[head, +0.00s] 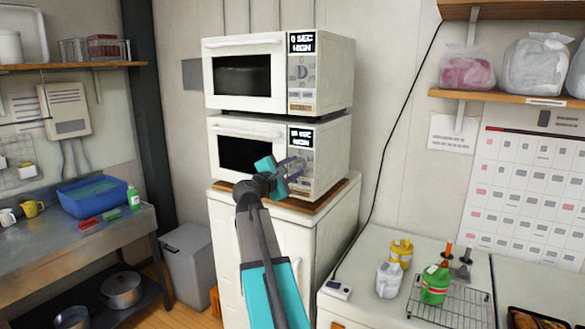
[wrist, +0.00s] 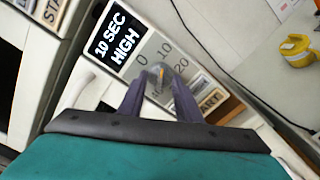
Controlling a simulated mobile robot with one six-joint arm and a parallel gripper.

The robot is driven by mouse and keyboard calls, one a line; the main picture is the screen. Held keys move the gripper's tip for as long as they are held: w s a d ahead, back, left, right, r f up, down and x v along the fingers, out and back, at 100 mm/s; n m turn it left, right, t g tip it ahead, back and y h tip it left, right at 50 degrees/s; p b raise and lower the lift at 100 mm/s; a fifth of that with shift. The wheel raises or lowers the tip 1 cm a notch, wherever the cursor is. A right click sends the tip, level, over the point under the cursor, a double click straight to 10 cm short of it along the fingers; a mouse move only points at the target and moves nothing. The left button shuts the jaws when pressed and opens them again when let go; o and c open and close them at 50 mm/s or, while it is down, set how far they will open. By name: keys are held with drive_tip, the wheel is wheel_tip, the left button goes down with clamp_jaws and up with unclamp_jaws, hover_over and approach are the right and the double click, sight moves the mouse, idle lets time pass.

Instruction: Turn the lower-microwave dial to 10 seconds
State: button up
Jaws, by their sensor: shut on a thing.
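The lower microwave (head: 336,140) is white and stands under a similar one. Its display (head: 300,138) is small in the head view; in the wrist view the display (wrist: 118,34) reads 10 SEC HIGH, tilted. My gripper (head: 298,166) is at the control panel. In the wrist view my purple gripper fingers (wrist: 160,80) are shut on the dial (wrist: 157,74), one on either side. Printed numbers 0, 10 and 20 show around the dial. Part of the dial and its scale is hidden by the fingers. A START button (wrist: 210,100) lies just beyond the right finger.
The upper microwave (head: 340,70) shows 0 SEC HIGH on its display. Both stand on a white cabinet (head: 265,240) with a wooden top. A counter at the right holds a wire rack (head: 455,305) and several bottles. A black cable hangs on the wall between.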

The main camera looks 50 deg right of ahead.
drive_tip(key=shift+d+r, duration=0.1)
drive_tip(key=shift+r, duration=0.1)
drive_tip(key=o, duration=0.9)
drive_tip(key=shift+c, duration=0.2)
drive_tip(key=shift+o, duration=0.8)
drive_tip(key=shift+d+f, duration=0.1)
drive_tip(key=shift+f, duration=0.05)
drive_tip(key=shift+s+a+f, duration=0.1)
drive_tip(key=shift+s+a, duration=0.05)
drive_tip(key=shift+a, duration=0.5)
drive_tip(key=b+v, duration=0.4)
drive_tip(key=v, duration=0.8)
drive_tip(key=shift+a, duration=0.35)
